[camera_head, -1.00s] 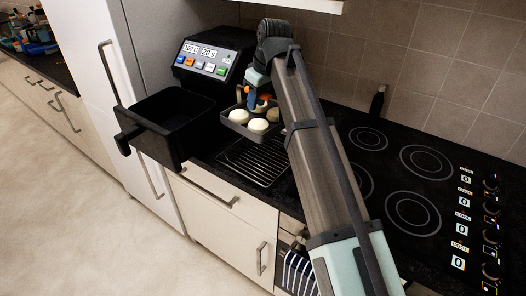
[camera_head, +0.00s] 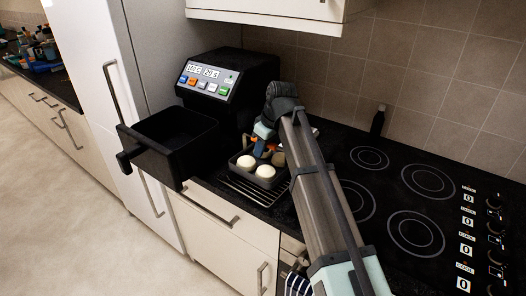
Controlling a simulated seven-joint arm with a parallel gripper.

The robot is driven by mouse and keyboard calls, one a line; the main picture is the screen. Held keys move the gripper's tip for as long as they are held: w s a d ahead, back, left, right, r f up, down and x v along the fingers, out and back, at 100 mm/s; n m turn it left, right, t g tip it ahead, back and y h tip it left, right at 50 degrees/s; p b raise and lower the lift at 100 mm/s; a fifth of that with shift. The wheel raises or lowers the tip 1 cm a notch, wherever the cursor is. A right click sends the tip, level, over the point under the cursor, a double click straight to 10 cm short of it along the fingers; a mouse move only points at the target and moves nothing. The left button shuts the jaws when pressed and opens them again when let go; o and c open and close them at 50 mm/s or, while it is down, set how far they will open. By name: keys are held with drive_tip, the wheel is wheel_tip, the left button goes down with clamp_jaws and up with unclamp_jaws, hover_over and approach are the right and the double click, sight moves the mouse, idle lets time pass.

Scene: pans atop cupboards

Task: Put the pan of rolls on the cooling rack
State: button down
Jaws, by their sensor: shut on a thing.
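The dark square pan of rolls (camera_head: 265,181) is at or just over the cooling rack (camera_head: 236,187); I cannot tell whether it touches the wires. Pale rolls (camera_head: 246,162) sit in it, and a darker brownish one shows near my gripper. My gripper (camera_head: 262,147) is shut on the pan at its far side, and my forearm comes in from the right. The fingertips are partly hidden. The wire rack lies on the dark counter, its front left part showing beyond the pan and the rest covered.
The black air fryer (camera_head: 228,80) stands behind left, its empty drawer (camera_head: 180,147) pulled out beside the rack, handle toward the fridge. The stove top (camera_head: 400,195) is clear at the right. A wall cabinet (camera_head: 265,10) hangs above.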

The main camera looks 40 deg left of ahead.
drive_tip(key=shift+f, duration=0.75)
drive_tip(key=shift+f, duration=0.1)
drive_tip(key=c, duration=0.9)
unclamp_jaws()
drive_tip(key=v, duration=1.2)
